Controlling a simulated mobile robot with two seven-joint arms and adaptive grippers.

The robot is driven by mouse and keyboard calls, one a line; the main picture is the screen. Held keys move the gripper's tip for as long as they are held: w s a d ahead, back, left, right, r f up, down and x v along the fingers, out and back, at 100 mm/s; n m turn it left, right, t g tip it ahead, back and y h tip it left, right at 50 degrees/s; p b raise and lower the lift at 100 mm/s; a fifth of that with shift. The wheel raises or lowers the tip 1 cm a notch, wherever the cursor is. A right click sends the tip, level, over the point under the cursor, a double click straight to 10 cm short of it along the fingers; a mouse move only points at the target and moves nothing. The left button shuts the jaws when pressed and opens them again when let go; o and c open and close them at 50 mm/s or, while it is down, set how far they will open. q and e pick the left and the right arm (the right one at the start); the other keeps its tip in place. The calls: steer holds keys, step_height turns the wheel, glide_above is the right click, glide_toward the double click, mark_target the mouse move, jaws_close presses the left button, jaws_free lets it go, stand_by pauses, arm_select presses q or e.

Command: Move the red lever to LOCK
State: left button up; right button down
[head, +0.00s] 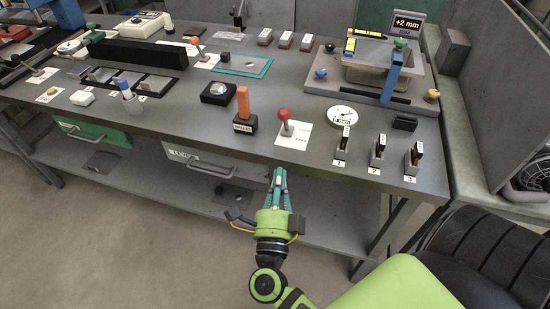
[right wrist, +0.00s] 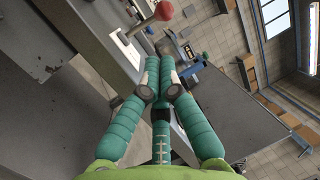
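The red lever (head: 283,114) is a red ball on a short grey stem, standing near the bench's front edge. It rises from a white label plate (head: 299,141) whose small print I cannot read reliably. The red ball also shows at the top of the right wrist view (right wrist: 164,11). My right gripper (head: 279,174) is in front of the bench edge, below the lever in the head view and apart from it. Its teal fingers (right wrist: 160,62) are drawn together with nothing between them. My left gripper is not in view.
An orange upright handle (head: 243,102) on a black base stands just left of the lever. A round white dial (head: 342,115) and several small numbered switches (head: 377,152) are to its right. A black block with a shiny dome (head: 218,93) is farther left.

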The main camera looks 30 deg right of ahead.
steer(key=p, duration=0.3)
glide_toward(286, 116)
steer(key=w+d, duration=0.2)
steer(key=w, duration=0.1)
steer(key=w+d, duration=0.1)
steer(key=w, duration=0.1)
steer(key=shift+d+f, duration=0.15)
steer(key=shift+f, duration=0.15)
steer(key=shift+w+d, duration=0.35)
steer(key=shift+p, duration=0.3)
steer(key=shift+w+d+r+g+y+p, duration=0.15)
steer(key=shift+r+g+p, duration=0.2)
steer(key=shift+p, duration=0.6)
steer(key=shift+w+d+r+g+y+p, duration=0.2)
steer(key=shift+r+p, duration=0.25)
steer(key=shift+p, duration=0.5)
steer(key=d+r+p, duration=0.1)
steer(key=p, duration=0.1)
steer(key=shift+w+p, duration=0.3)
steer(key=shift+w, duration=0.1)
steer(key=shift+w+d+r+p, duration=0.25)
steer(key=shift+w+d+p, duration=0.1)
steer(key=shift+w+d, duration=0.2)
steer(key=shift+w+d+r+p, duration=0.3)
steer(key=shift+w+d, duration=0.1)
steer(key=shift+d, duration=0.2)
steer(key=shift+d+x, duration=0.3)
steer(key=shift+x, duration=1.35)
steer(key=shift+s+f, duration=0.1)
steer(key=shift+s, duration=0.1)
